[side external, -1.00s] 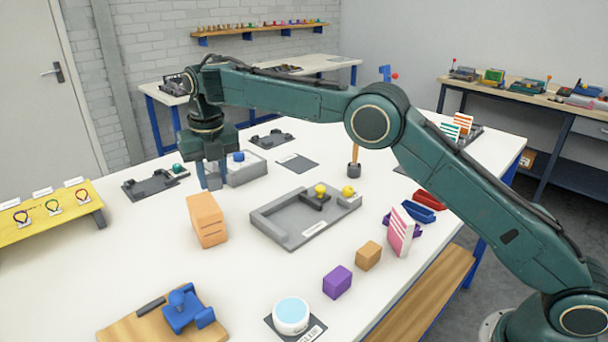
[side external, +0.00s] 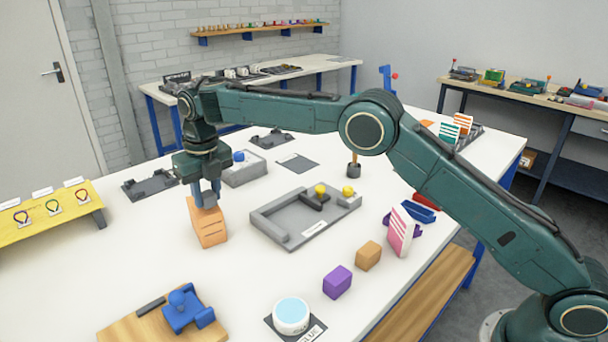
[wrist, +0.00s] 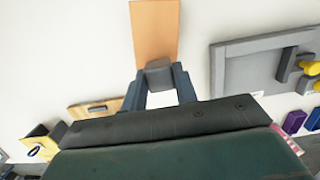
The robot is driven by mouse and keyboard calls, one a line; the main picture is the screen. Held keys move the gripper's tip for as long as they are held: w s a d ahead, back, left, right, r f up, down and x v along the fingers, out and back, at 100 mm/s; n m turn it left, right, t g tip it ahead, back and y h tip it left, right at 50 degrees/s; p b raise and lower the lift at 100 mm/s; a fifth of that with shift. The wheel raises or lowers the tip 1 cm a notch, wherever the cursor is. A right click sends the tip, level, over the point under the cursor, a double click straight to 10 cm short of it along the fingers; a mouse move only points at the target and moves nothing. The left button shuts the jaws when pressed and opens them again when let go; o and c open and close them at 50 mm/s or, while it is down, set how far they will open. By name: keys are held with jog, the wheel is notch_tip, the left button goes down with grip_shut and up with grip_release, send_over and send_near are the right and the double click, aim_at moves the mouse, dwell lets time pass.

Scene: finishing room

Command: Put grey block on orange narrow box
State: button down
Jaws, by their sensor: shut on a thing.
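The orange narrow box (side external: 208,229) stands upright on the white table, left of the grey tray. In the wrist view the orange box (wrist: 154,28) lies just beyond my fingertips. My gripper (side external: 207,200) points down at the top of the box. In the wrist view my gripper (wrist: 159,80) is shut on the grey block (wrist: 158,70), which sits between the blue-grey fingers. In the side view the fingers mostly hide the block. I cannot tell whether the block touches the box top.
A grey walled tray (side external: 300,225) with yellow knobs lies to the right. A smaller grey holder with a blue knob (side external: 239,157) is behind the gripper. A yellow rack (side external: 45,220) stands at the left, and a blue part (side external: 185,310) on a wooden board is in front. Bare table surrounds the box.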

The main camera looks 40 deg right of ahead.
aim_at(207, 194)
jog(key=shift+f, duration=0.45)
jog(key=shift+f, duration=0.15)
jog(key=c, duration=1.1)
grip_release()
jog(key=shift+s+r, duration=0.2)
jog(key=shift+r, duration=1.25)
jog(key=shift+s+r, duration=0.15)
jog(key=shift+r, duration=1.25)
